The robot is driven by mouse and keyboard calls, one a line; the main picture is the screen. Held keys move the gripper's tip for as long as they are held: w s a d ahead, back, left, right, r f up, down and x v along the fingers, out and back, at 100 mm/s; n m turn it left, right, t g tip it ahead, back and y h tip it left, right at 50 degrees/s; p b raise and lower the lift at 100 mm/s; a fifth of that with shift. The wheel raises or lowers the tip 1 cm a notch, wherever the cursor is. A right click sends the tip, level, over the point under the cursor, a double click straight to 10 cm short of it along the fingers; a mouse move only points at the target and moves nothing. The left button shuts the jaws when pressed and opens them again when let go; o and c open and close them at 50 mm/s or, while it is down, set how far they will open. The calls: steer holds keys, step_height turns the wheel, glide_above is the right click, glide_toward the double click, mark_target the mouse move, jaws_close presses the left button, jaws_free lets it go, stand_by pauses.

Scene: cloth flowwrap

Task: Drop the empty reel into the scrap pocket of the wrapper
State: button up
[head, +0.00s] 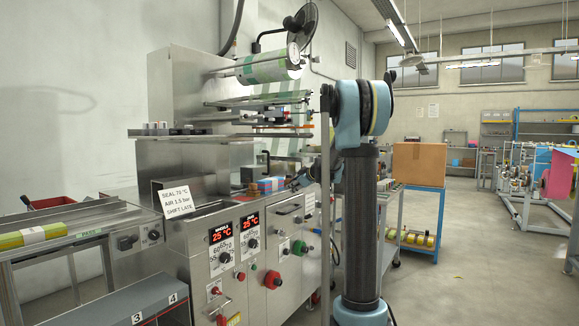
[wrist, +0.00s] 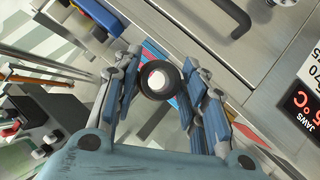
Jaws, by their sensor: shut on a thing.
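The wrapper (head: 190,95) is a large steel machine filling the left and middle of the head view. In the wrist view, my gripper (wrist: 162,75) is shut on the empty reel (wrist: 158,79), a small dark ring with a pale centre. The reel sits between the blue-grey fingers, above the machine's steel top. In the head view, my gripper (head: 303,180) shows small beside the machine, partly behind my arm. I cannot make out the reel there. I cannot tell which opening is the scrap pocket.
Red and blue packs (head: 264,186) stand on the machine near my gripper. A film roll (head: 268,67) and rods overhang the machine. A white sign (head: 184,200) and control panel (head: 238,245) face the front. A cardboard box (head: 419,164) stands on a rack at right.

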steer(key=s+d+f, duration=0.2)
steer(key=s+f, duration=0.1)
steer(key=f, duration=0.4)
steer(key=s+d+f+m+h, duration=0.1)
steer(key=s+d+f, duration=0.1)
steer(key=f, duration=0.6)
steer(key=s+d+f+h, duration=0.1)
steer(key=s+d+f, duration=0.1)
steer(key=s+f, duration=0.3)
step_height(320, 180, down, 2)
steer(key=shift+d+f+m+t, duration=0.25)
steer(key=shift+m+t, duration=0.15)
steer(key=shift+s, duration=0.1)
